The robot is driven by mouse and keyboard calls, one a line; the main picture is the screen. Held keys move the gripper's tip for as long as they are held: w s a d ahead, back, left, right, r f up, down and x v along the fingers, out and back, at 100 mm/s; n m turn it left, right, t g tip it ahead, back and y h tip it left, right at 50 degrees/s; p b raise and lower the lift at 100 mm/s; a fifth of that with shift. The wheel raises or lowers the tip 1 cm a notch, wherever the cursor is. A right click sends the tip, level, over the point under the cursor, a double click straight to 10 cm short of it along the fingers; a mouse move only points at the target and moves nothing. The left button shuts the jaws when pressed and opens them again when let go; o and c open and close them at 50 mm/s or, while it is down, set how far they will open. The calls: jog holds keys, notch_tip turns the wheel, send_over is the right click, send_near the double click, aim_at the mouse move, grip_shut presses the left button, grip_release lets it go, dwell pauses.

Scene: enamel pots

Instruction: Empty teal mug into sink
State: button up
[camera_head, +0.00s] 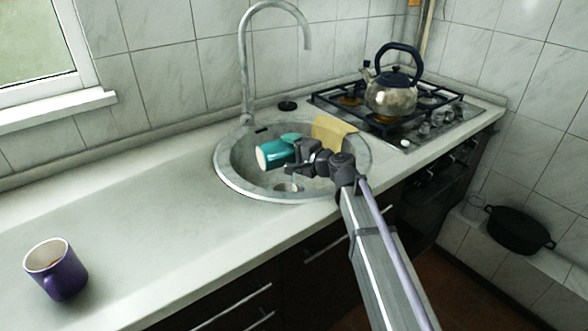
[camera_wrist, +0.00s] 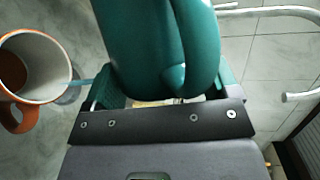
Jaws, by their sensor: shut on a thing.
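The teal mug (camera_head: 277,152) is on its side in the air over the sink (camera_head: 224,172) in the head view. Its pale mouth faces left and slightly down. My gripper (camera_head: 300,151) is shut on the mug from the right. In the wrist view, the teal mug (camera_wrist: 145,45) fills the space between the fingers of my gripper (camera_wrist: 160,98), and its handle shows on the right. The mug's inside is mostly hidden, and I cannot tell if liquid is left in it. No stream is clear below its mouth. The drain (camera_head: 287,187) shows beneath.
A purple mug (camera_head: 62,278) stands at the counter's left. An orange mug with brown contents (camera_wrist: 30,68) shows in the wrist view. A tan cloth (camera_head: 333,130) hangs by the sink's rim. The tap (camera_head: 244,70) rises behind; a kettle (camera_head: 391,95) sits on the hob.

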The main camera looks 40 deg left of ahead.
aim_at(270, 147)
jog(key=shift+w+d+m+b, duration=0.1)
jog(key=shift+w+m+b, duration=0.05)
jog(key=shift+m+b, duration=0.2)
dwell(0.5)
